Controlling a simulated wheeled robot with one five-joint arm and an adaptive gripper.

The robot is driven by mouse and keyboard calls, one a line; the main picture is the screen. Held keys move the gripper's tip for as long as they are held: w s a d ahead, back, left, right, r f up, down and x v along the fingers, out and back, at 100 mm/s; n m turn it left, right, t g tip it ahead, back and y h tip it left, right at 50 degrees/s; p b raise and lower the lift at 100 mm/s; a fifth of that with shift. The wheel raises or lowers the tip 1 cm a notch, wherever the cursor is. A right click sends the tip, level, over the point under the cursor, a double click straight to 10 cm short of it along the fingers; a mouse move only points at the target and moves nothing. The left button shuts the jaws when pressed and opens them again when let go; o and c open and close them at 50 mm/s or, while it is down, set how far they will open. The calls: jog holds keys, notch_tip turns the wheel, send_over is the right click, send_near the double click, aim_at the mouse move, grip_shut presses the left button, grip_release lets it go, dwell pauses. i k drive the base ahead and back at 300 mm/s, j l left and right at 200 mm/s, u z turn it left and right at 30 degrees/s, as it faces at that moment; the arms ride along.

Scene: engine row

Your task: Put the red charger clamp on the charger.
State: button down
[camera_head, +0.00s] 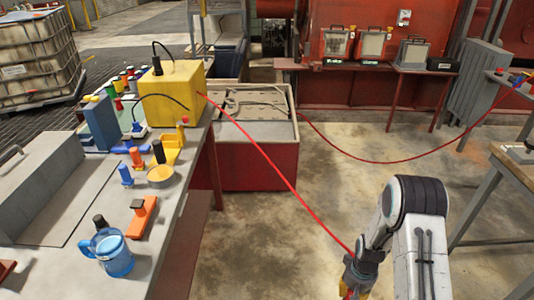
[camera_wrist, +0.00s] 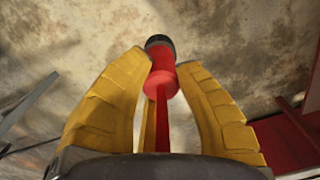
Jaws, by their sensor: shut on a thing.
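My gripper (camera_wrist: 166,68) is shut on a red cylindrical piece with a black end, which looks like the red charger clamp (camera_wrist: 162,80). The yellow fingers lie on either side of it, and its black end points away from my wrist. In the head view, my gripper (camera_head: 352,288) is low at the bottom edge, over the floor and right of the bench; the clamp is mostly cut off there. A taut red cable (camera_head: 265,158) runs from it to a yellow box (camera_head: 172,92) on the left bench. I cannot tell which box is the charger.
The left bench (camera_head: 60,262) holds a blue mug (camera_head: 112,254), a grey box and several coloured parts. Another red cable (camera_head: 385,162) sags across to the right-hand table (camera_head: 512,170). Several boxed units stand on the back red table (camera_head: 340,66). The middle floor is clear.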

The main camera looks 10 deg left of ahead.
aim_at(175, 65)
jog(key=i+u, duration=0.35)
jog(key=i, duration=0.15)
jog(key=i+l+u, duration=0.15)
jog(key=i+u, duration=0.15)
jog(key=i, duration=0.2)
jog(key=i+l+u, duration=0.6)
jog(key=u, duration=0.15)
jog(key=i+l+u, duration=0.85)
jog(key=l+u, duration=0.25)
jog(key=l, duration=0.25)
